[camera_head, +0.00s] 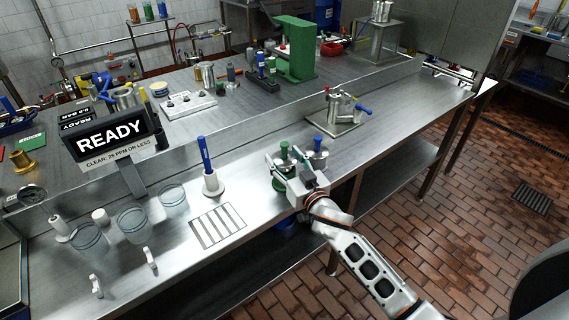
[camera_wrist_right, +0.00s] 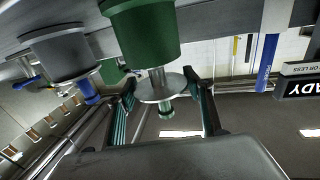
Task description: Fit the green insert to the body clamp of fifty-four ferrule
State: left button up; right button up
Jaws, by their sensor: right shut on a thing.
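The green insert (camera_head: 284,150) is upright near the front edge of the bench. It has a green top, a steel stem and disc, and a wide green lower part. My right gripper (camera_head: 289,181) is around it and shut on it. In the right wrist view, inverted, the insert's stem and disc (camera_wrist_right: 157,92) sit between the two fingers (camera_wrist_right: 160,103). I cannot tell whether its bottom touches the bench. A steel fitting with blue handles (camera_head: 342,106) stands on a square plate behind and to the right; which part is the body clamp is unclear. My left gripper is not in view.
A blue-topped grey insert (camera_head: 318,146) stands close right of the green one, and shows in the wrist view (camera_wrist_right: 62,52). Left are a blue marker in a white stand (camera_head: 207,165), a slotted grate (camera_head: 217,226), clear beakers (camera_head: 132,222) and a READY display (camera_head: 110,135).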

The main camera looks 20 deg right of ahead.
notch_tip(320, 180, up, 17)
jog(key=shift+f+p, duration=0.2)
jog(key=shift+p, duration=0.1)
jog(key=shift+f, duration=0.1)
